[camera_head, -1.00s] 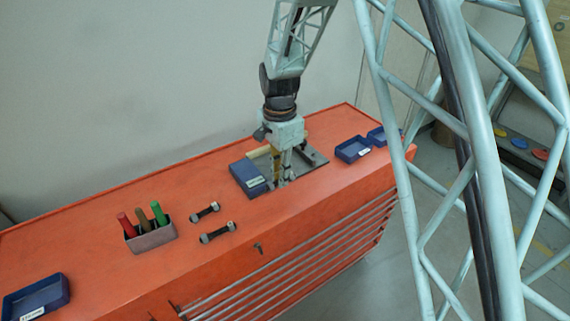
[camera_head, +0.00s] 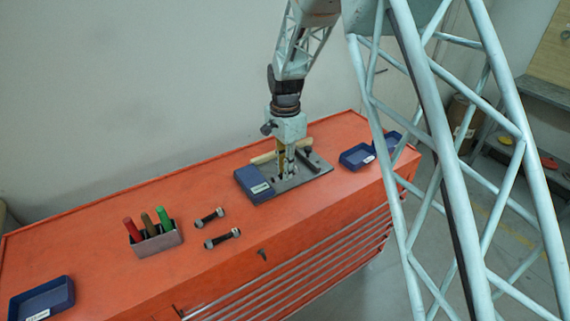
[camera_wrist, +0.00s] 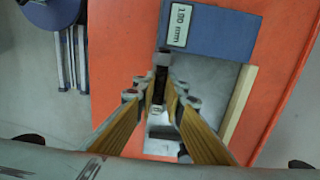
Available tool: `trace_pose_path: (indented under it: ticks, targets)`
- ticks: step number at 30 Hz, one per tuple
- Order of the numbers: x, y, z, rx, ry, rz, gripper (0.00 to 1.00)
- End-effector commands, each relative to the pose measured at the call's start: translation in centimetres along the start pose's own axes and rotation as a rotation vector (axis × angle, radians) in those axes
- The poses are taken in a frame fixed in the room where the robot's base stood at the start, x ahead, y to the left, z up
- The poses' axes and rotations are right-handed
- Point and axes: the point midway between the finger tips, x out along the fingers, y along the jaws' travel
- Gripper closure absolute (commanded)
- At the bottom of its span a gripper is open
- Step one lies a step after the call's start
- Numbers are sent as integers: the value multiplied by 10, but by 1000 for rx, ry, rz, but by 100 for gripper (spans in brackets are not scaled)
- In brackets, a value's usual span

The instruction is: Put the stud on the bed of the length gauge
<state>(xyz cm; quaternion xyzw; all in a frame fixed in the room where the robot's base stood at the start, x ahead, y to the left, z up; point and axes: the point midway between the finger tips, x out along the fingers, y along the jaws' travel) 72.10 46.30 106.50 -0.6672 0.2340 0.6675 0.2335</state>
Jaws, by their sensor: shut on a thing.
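My gripper (camera_wrist: 158,92) is shut on a stud (camera_wrist: 160,82), a dark shank with a grey end, seen between the fingertips in the wrist view. The length gauge is a grey plate (camera_head: 316,167) with a blue block (camera_head: 253,181) at its left end in the head view. My gripper also shows over the plate in the head view (camera_head: 286,172). Whether the stud touches the bed cannot be told; the fingers partly hide it.
Two more studs (camera_head: 209,217) (camera_head: 222,239) lie on the orange bench (camera_head: 110,215). A holder (camera_head: 157,243) with red, brown and green sticks stands left of them. Blue trays sit at far left (camera_head: 42,300) and right (camera_head: 357,156). A wooden handle (camera_head: 264,158) lies behind the gauge.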

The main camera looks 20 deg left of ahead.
Motion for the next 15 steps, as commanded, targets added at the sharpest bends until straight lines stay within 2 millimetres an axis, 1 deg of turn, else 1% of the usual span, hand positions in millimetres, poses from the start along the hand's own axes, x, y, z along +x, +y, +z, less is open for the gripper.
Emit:
trace_pose_path:
  ticks: [1, 6, 15]
  targets:
    - [0, -7, -4, 0, 1, -2, 100]
    - [2, -26, -16, 0, 1, -2, 100]
    - [6, -56, -35, -1, 0, -1, 100]
